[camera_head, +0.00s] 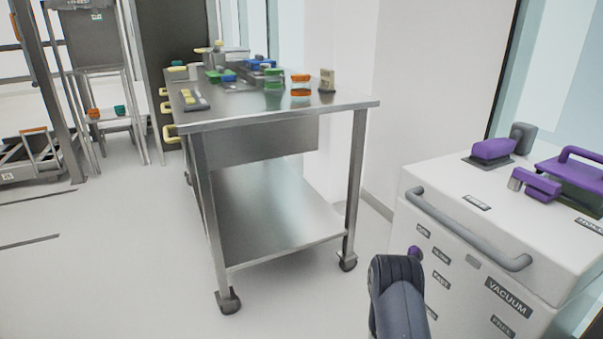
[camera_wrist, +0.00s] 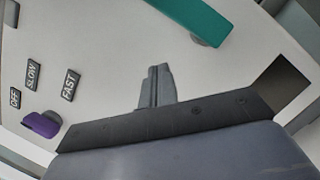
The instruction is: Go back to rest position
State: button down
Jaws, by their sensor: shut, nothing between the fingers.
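My gripper (camera_wrist: 157,72) shows in the wrist view with its two grey fingers together and nothing between them. Beyond it is a pale panel (camera_wrist: 105,40) with OFF, SLOW and FAST labels. A purple knob (camera_wrist: 42,124) is on that panel at the lower left, apart from the fingers. A teal bar (camera_wrist: 195,17) crosses the upper part of the wrist view; what it belongs to cannot be told. In the head view only a dark part of my arm shows at the bottom, in front of the white vacuum machine (camera_head: 455,235); my fingers are out of that view.
The white machine has a grey front handle (camera_head: 470,238) and purple clamps (camera_head: 493,149) on top. A steel wheeled cart (camera_head: 270,112) stands at the centre, with colored containers on top. Open floor (camera_head: 110,270) lies to the left. A rack (camera_head: 35,155) stands at far left.

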jog(key=shift+f+n, duration=0.2)
jog(key=shift+n, duration=0.2)
